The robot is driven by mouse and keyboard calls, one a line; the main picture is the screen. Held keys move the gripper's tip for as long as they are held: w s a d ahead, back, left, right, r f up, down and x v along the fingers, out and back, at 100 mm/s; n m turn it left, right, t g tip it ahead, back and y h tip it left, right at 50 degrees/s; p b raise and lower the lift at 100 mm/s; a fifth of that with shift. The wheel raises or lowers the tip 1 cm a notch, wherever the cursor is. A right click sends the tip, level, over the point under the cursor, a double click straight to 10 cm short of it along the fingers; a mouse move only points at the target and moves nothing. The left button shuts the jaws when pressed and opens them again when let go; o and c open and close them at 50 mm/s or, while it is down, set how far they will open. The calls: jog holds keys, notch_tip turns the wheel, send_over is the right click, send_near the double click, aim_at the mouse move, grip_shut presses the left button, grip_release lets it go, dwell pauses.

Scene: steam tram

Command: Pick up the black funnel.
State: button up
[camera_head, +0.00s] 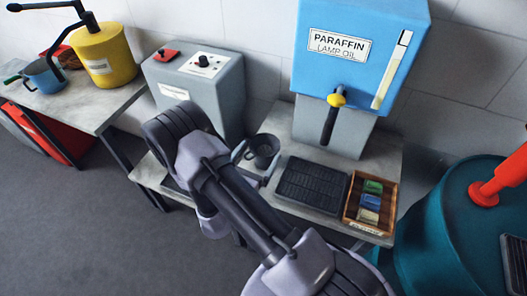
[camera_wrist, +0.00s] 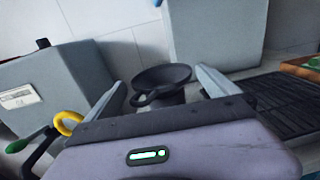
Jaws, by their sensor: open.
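The black funnel (camera_head: 264,146) stands on the grey bench, wide mouth up, just beyond my gripper (camera_head: 256,161). In the wrist view the funnel (camera_wrist: 163,76) shows its round rim, and a loop handle or ring at its near left side. My gripper (camera_wrist: 160,84) is open, with one pale finger at the left and one at the right of the funnel in the picture. I see no finger closed on it. The gripper body hides the funnel's lower end in the wrist view, so I cannot tell whether a finger touches it.
A black ribbed tray (camera_head: 312,186) and a wooden box (camera_head: 385,212) of coloured packets lie right of the funnel. The blue paraffin tank (camera_head: 362,68) stands behind, and a grey control box (camera_head: 208,92) at the left. A yellow ring (camera_wrist: 68,123) shows left of my gripper.

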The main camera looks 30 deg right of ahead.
aim_at(271, 136)
jog(key=x, duration=0.3)
jog(key=b+x, duration=0.1)
jog(key=shift+w+d+f, duration=0.1)
jog(key=shift+d+f, duration=0.1)
jog(key=shift+f, duration=0.05)
jog(key=c, duration=1.1)
notch_tip(271, 136, up, 10)
jog(key=p, duration=0.4)
jog(key=shift+c, duration=0.2)
